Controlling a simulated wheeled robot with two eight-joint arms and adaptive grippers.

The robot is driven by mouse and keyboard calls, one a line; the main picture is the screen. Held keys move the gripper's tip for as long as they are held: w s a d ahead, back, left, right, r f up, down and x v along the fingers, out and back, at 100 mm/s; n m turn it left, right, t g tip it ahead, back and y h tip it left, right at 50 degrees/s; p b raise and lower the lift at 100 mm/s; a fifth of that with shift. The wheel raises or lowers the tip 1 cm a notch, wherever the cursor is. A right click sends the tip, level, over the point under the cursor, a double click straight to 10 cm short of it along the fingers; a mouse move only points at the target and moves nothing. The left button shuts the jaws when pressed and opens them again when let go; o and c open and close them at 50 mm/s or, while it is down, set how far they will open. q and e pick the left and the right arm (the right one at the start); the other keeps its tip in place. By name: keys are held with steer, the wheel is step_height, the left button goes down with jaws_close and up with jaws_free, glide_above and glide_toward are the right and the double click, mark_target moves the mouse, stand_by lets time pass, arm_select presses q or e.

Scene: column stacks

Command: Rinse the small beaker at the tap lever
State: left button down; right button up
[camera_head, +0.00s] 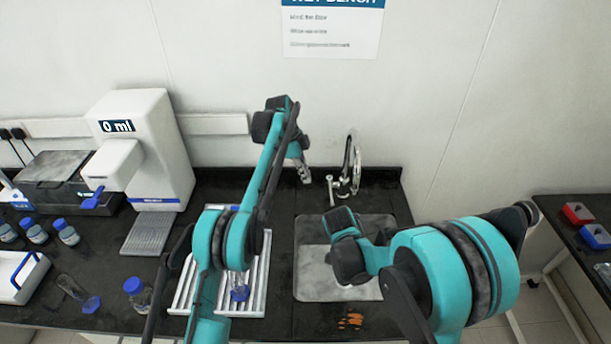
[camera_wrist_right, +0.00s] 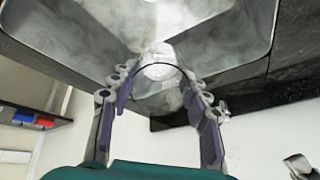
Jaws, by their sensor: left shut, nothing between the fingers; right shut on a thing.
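My right gripper (camera_wrist_right: 157,84) is shut on the small beaker (camera_wrist_right: 158,100), a clear glass vessel with a round rim seen between the fingers in the right wrist view. The grey sink basin (camera_wrist_right: 75,50) lies behind it there. In the head view my right arm hides the right fingers and the beaker over the sink (camera_head: 312,262). The tap (camera_head: 351,160) has a curved chrome spout at the sink's back edge, with what looks like its lever (camera_head: 331,190) at its left. My left gripper (camera_head: 304,174) is shut and empty, left of the tap and apart from it.
A white dispenser (camera_head: 150,130) reading "0 ml" stands at the left. A slatted rack (camera_head: 262,275) with a blue-tinted vessel (camera_head: 240,291) is left of the sink. Blue-capped bottles (camera_head: 68,236) stand far left. An orange-brown patch (camera_head: 351,320) lies before the sink.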

steer(key=s+a+r+p, duration=0.2)
steer(key=s+r, duration=0.1)
steer(key=s, duration=0.1)
steer(key=shift+s+r, duration=0.15)
steer(key=shift+r, duration=0.25)
stand_by(0.5)
